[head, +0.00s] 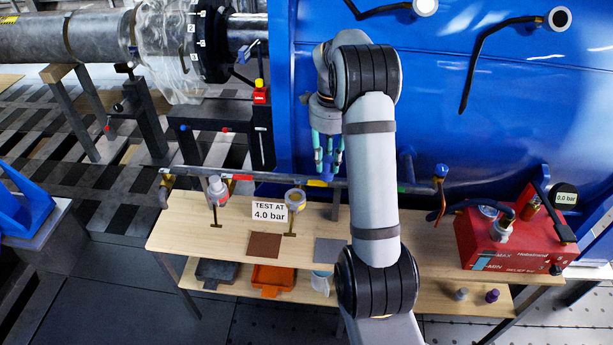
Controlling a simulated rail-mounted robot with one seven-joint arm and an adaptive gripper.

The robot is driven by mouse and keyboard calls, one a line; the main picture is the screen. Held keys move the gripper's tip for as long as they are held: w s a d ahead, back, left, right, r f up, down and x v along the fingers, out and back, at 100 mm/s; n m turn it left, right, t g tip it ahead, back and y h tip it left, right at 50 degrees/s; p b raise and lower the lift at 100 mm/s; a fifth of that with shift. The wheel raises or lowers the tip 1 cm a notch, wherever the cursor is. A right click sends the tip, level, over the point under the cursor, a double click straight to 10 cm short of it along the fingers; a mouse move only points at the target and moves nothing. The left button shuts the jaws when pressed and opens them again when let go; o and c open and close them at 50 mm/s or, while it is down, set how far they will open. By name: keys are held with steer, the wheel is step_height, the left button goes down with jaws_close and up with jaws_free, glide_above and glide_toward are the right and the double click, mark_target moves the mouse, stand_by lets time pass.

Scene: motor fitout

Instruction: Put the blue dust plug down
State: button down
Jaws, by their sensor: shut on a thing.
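My gripper (328,166) points down in front of the big blue tank, above the back of the wooden bench, left of my forearm. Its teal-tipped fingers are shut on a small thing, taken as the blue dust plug.
The wooden bench (178,235) bears a brown mat (265,245), a grey mat (330,251) and a "TEST AT 4.0 bar" sign (269,212). A red pump (490,243) stands right. A blue-capped fitting (441,171) ends the pipe. Lower shelf holds an orange tray (273,278).

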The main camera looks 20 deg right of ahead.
steer(key=shift+s+d+r, duration=0.1)
steer(key=shift+d+r, duration=0.2)
steer(key=shift+d, duration=0.2)
steer(key=shift+s+d+r, duration=0.1)
steer(key=shift+d+r, duration=0.15)
steer(key=shift+d, duration=0.25)
steer(key=f+n+b, duration=0.1)
steer(key=f+b, duration=0.6)
steer(key=f, duration=0.4)
steer(key=s+f+n+b, duration=0.1)
steer(key=f+b, duration=0.6)
steer(key=f, duration=0.4)
steer(key=s+f+n+b, duration=0.1)
steer(key=f+n+b, duration=0.1)
steer(key=f+b, duration=0.5)
steer(key=shift+s+f+b, duration=0.15)
steer(key=shift+f, duration=1.15)
steer(key=shift+s+f+b, duration=0.1)
steer(key=shift+f+b, duration=0.05)
steer(key=shift+f, duration=1.15)
steer(key=shift+f, duration=0.25)
steer(key=c, duration=1.6)
jaws_free()
steer(key=shift+r, duration=0.1)
